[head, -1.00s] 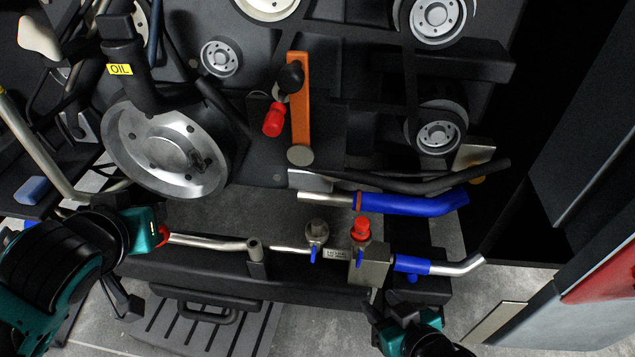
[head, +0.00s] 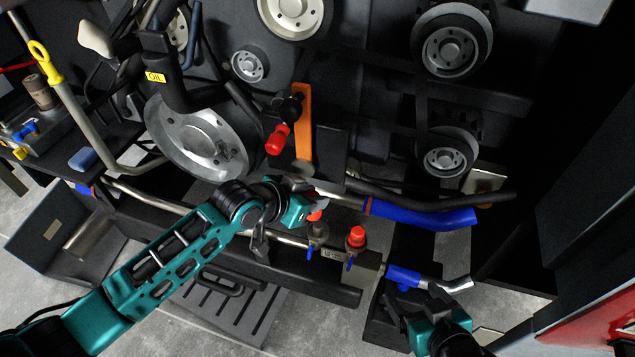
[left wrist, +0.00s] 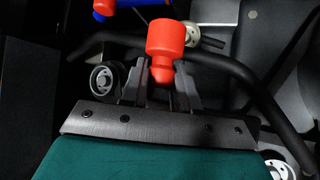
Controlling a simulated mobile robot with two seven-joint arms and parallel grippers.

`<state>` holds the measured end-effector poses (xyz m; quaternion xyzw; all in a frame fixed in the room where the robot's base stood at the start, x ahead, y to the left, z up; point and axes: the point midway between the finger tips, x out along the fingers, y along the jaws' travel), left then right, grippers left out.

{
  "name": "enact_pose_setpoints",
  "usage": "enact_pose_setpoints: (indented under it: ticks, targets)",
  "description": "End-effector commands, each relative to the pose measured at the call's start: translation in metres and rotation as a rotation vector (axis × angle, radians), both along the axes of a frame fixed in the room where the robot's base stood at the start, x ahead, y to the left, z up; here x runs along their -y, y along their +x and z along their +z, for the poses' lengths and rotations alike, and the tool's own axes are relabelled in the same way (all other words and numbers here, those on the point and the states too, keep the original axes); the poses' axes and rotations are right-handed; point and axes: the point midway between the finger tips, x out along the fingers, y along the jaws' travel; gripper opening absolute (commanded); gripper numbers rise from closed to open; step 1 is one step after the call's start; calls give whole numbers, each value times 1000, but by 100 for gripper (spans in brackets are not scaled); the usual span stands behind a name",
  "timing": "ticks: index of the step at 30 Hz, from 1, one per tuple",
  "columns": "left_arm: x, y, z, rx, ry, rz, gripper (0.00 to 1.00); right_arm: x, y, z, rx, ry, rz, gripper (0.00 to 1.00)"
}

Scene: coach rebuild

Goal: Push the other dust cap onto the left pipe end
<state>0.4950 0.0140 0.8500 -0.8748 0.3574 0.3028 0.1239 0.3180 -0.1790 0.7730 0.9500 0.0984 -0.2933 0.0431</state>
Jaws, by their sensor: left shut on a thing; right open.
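My left gripper (head: 312,203) is shut on a red dust cap (head: 315,215). The cap also shows between the fingers in the left wrist view (left wrist: 166,45). In the head view the held cap appears right above the left pipe end (head: 318,232), a metal stub with a blue lever; I cannot tell whether they touch. Another red cap (head: 356,238) sits on the right stub of the metal valve block (head: 365,262). My right gripper (head: 410,303) is open and empty below the blue sleeve at the right.
A red-ended handle (head: 277,138) and an orange bar (head: 303,125) stand behind my left gripper. Pulleys and a large metal disc (head: 195,140) fill the back. Slotted grey floor panel (head: 235,310) in front.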

Motion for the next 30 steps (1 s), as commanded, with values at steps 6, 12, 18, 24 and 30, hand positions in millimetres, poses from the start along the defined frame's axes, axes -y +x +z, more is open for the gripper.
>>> enact_pose_setpoints:
  ticks: [6, 12, 18, 24, 30]
  targets:
    - [12, 4, -3, 0, 0, -41, 0, 0, -2, 6, 0, 1, -2, 81]
    - [12, 4, -13, -1, 2, -43, 0, -1, -2, 1, -2, 3, -4, 81]
    - [12, 4, -31, -3, 2, -41, 0, -1, -2, -6, -4, 3, -3, 81]
    - [12, 4, -49, -1, 2, -41, 0, -2, -3, -27, -7, 5, -2, 81]
    - [11, 4, -50, 0, 2, -42, 0, -2, -3, -28, -8, 4, -1, 81]
